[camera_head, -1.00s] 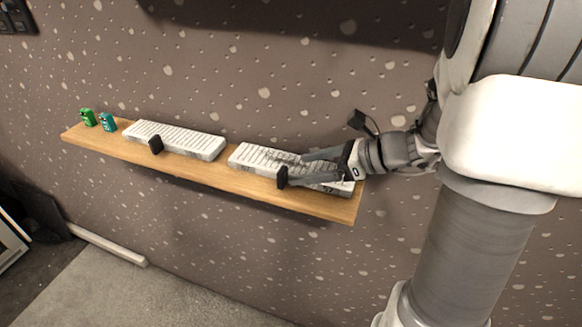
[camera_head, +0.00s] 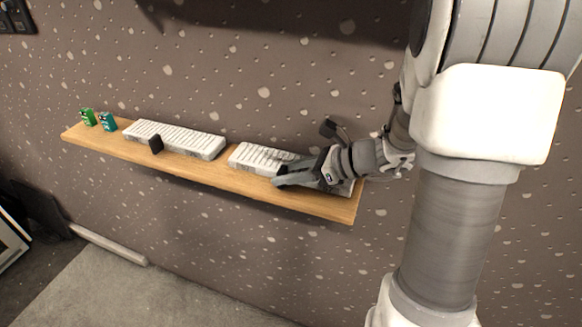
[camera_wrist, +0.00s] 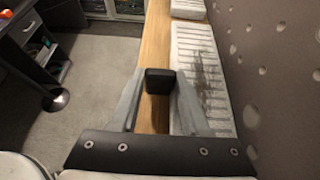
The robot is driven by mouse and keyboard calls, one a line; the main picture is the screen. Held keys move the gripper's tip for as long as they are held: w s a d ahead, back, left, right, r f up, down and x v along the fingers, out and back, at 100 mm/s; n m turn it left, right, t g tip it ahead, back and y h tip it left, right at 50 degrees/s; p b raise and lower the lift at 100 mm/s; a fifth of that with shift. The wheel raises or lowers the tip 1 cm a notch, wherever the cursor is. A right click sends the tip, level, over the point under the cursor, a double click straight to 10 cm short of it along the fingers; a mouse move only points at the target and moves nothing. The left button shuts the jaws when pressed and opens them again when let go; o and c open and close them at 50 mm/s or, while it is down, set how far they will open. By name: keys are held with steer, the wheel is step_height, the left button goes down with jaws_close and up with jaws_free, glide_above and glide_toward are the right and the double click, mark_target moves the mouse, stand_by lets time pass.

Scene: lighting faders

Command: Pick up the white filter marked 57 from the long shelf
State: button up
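Two long white ribbed blocks lie on the long shelf (camera_head: 330,206), a left one (camera_head: 170,139) and a right one (camera_head: 250,157). They look like filters, but I cannot read any 57. My gripper (camera_head: 278,172) is at the right white block and hides its right part. In the wrist view, my gripper (camera_wrist: 160,88) has its fingers either side of a small black block (camera_wrist: 160,81), close to both its sides. I cannot tell whether they grip it. The right white block (camera_wrist: 200,50) runs along the right finger. I cannot tell whether the black block is attached to it.
A green item (camera_head: 88,117) and a teal item (camera_head: 108,122) stand at the shelf's left end. Another black block (camera_head: 155,145) is at the left white block's front side. A pitted wall (camera_head: 300,60) runs close behind the shelf. The floor in front is open.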

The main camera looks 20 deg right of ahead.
jaws_close()
steer(key=shift+r, duration=0.3)
